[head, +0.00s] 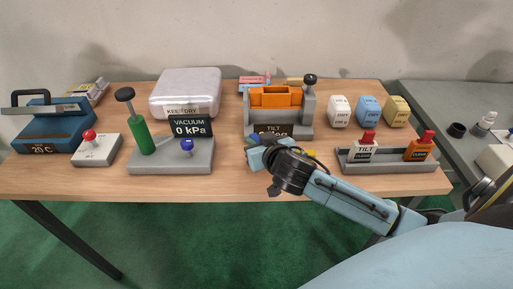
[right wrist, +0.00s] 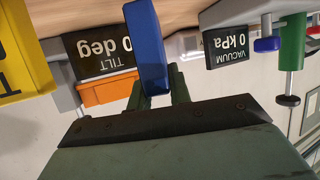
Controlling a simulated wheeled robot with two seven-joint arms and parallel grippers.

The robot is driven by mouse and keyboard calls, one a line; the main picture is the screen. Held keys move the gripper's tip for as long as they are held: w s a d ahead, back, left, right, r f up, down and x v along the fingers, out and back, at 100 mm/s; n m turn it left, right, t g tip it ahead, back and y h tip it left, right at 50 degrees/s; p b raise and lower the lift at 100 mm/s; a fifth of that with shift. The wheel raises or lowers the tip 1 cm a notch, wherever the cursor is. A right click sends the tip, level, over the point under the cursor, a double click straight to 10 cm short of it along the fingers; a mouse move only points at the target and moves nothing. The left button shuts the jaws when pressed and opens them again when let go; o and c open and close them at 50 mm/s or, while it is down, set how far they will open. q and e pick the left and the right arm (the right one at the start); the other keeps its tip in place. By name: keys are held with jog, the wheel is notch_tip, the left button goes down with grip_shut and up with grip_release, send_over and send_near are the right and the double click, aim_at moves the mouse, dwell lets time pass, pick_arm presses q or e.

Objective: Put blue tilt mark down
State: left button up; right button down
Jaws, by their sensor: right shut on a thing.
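The blue tilt mark (right wrist: 148,45) is a blue bar held between the fingers of my right gripper (right wrist: 160,88) in the right wrist view. In the head view my right gripper (head: 256,150) is over the table's front part, just in front of the tilt machine (head: 305,122), and largely hides the mark. The tilt machine has an orange cradle (head: 276,97) and a dark display reading TILT, 0 deg in the right wrist view (right wrist: 100,52). Whether the mark touches the table is unclear. My left gripper is not in view.
A grey tray (head: 388,164) with two red-topped blocks stands to the right. White, blue and yellow blocks (head: 397,112) stand behind it. The vacuum machine (head: 172,162) is left of my gripper. A yellow piece (head: 311,154) shows just right of my gripper.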

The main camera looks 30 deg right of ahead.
notch_tip(320, 180, down, 2)
jog(key=shift+f, duration=0.15)
jog(key=c, duration=1.3)
grip_release()
jog(key=shift+s, duration=0.1)
jog(key=v, duration=1.2)
